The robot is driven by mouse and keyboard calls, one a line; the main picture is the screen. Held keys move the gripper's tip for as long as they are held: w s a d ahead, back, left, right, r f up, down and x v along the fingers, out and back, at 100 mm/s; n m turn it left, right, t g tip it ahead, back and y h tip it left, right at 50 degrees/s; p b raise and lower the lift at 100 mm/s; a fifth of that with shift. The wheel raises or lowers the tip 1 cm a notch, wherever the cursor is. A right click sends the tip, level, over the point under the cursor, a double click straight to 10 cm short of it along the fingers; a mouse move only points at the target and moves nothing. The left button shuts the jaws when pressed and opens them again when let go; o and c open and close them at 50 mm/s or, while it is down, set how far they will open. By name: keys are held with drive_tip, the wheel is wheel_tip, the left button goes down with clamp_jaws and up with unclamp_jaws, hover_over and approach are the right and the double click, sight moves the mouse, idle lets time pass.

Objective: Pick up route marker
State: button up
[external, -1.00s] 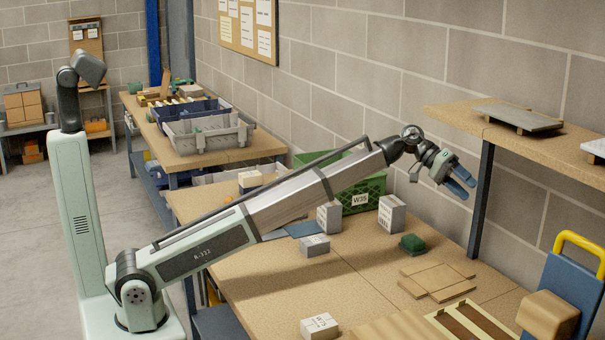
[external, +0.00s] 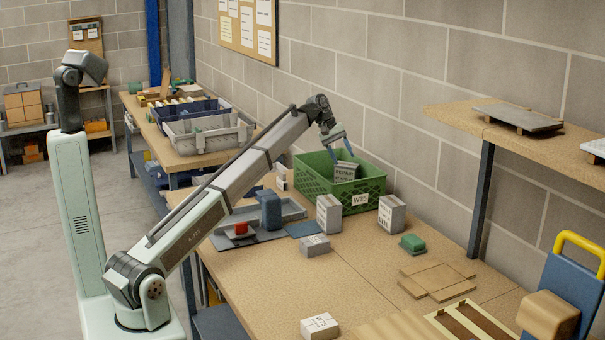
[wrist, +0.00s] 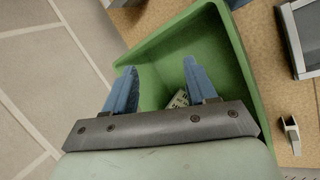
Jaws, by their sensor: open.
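No item is clearly readable as the route marker. A grey block with printed lettering (external: 346,171) rests inside the green crate marked W35 (external: 318,187); a lettered part of it (wrist: 178,99) shows between the fingers in the wrist view, partly hidden by them. My gripper (external: 343,147) is above the crate, pointing down, with its two blue fingers apart and nothing visibly held. In the wrist view the open fingers (wrist: 163,88) hang over the inside of the green crate (wrist: 150,55). I cannot tell how far the fingertips are above the block.
Labelled grey boxes (external: 329,213) (external: 391,213) stand in front of the crate. A small pale clip-like piece (external: 282,180) sits beside the crate. The wall is close behind.

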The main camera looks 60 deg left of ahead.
drive_tip(key=s+a+f+n+g+y, duration=0.15)
drive_tip(key=s+a, duration=0.25)
drive_tip(key=a, duration=0.4)
drive_tip(key=s+a+f+n, duration=0.1)
drive_tip(key=s+a+n, duration=0.15)
drive_tip(key=a, duration=0.65)
drive_tip(key=g+y, duration=0.3)
hover_over(279, 177)
drive_tip(key=a, duration=0.2)
wheel_tip(279, 177, down, 4)
drive_tip(key=shift+n+t+h, duration=0.25)
drive_tip(key=shift+n, duration=0.15)
drive_tip(key=f, duration=0.8)
drive_tip(key=shift+w+d+f, duration=0.1)
drive_tip(key=shift+w+f, duration=0.2)
drive_tip(key=shift+w, duration=0.1)
drive_tip(key=shift+d+f, duration=0.2)
drive_tip(key=shift+f, duration=1.1)
drive_tip(key=shift+d+f, duration=0.15)
drive_tip(key=shift+f, duration=1.1)
drive_tip(key=c, duration=1)
